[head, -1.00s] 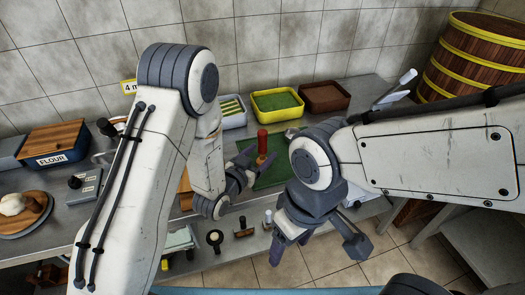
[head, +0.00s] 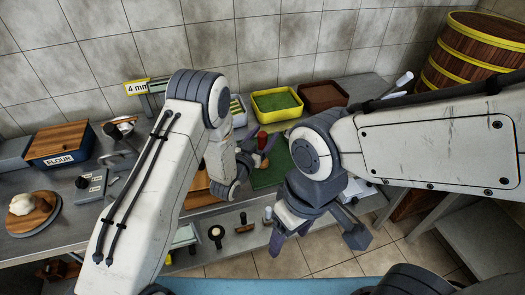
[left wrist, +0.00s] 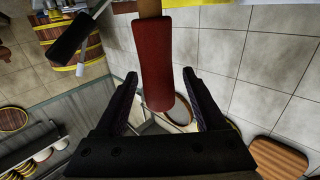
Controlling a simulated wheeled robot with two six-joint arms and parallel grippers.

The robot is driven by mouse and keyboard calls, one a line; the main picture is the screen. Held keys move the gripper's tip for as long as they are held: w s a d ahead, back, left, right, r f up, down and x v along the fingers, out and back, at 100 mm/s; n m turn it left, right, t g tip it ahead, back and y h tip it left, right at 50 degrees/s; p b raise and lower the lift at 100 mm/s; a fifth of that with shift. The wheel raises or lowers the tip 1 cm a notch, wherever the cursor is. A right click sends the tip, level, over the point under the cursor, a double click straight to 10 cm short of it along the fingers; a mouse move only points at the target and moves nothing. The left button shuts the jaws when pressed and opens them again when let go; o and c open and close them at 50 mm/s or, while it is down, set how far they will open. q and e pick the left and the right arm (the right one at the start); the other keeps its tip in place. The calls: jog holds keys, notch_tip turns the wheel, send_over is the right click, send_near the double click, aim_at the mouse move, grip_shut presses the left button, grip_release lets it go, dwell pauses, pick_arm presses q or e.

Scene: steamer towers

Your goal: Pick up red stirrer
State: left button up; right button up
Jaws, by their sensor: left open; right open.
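The red stirrer (head: 262,140) shows its red handle above the green mat (head: 268,177) in the head view; its lower part is hidden by my left gripper. In the left wrist view the red handle (left wrist: 155,65) lies between the two fingers, with a tan part beyond it at the top edge. My left gripper (head: 257,157) is open around the handle; whether a finger touches it I cannot tell. It also shows in the left wrist view (left wrist: 157,88). My right gripper (head: 315,240) is open and empty in front of the counter.
A yellow-rimmed tray (head: 277,103) and a brown tray (head: 324,97) stand behind the mat. Small tools (head: 243,224) lie on the lower shelf.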

pick_arm(q)
jog(key=shift+x, duration=0.85)
jog(key=shift+c, duration=0.4)
grip_shut()
jog(key=shift+r, duration=0.1)
